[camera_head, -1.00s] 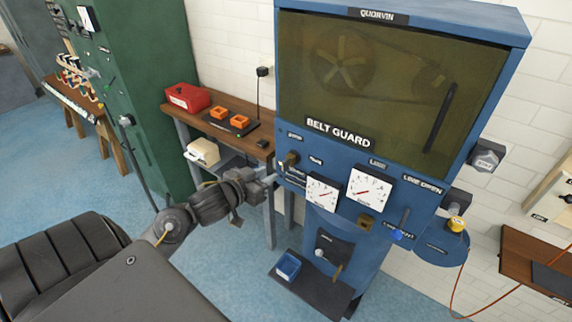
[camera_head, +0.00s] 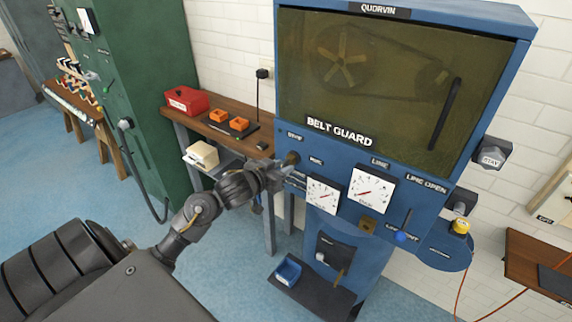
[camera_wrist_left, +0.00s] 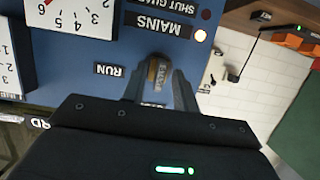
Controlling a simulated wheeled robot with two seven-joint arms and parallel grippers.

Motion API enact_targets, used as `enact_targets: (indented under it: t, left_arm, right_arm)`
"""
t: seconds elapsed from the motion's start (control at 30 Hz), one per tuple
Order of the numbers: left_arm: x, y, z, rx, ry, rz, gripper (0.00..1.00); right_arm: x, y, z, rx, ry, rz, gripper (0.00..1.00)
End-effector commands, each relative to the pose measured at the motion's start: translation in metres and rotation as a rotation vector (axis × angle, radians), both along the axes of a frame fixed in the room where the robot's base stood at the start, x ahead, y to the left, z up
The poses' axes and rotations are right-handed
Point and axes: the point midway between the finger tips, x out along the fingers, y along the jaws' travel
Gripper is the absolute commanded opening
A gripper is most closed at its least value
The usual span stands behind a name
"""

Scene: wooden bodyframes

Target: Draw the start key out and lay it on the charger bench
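The start key (camera_head: 291,157), a brownish knob-like piece, sits in the blue machine's front panel at the left, under the belt guard. In the left wrist view the key (camera_wrist_left: 159,76) stands in the panel next to an upside-down RUN label. My left gripper (camera_head: 281,170) is at the panel. In the wrist view its two fingers (camera_wrist_left: 160,84) are on either side of the key and look open; firm contact cannot be made out. My right gripper is out of view.
A red box (camera_head: 187,100) stands at the bench's left end. Bare wood shows around the dark mat. A green cabinet (camera_head: 130,70) stands at the left.

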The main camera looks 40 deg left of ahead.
Motion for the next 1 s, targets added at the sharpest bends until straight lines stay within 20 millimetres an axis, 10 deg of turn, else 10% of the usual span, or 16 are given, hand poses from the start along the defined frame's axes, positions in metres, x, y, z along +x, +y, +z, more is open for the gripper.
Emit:
enact_targets:
  t: [0.27, 1.0]
  left_arm:
    - [-0.0002, 0.0, 0.0001, 0.0, 0.0, 0.0, 0.0]
    - [-0.0068, -0.0002, 0.0011, 0.001, -0.001, 0.0, 0.0]
  right_arm:
    - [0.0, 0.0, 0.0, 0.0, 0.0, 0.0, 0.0]
    - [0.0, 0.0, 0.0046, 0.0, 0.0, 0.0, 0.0]
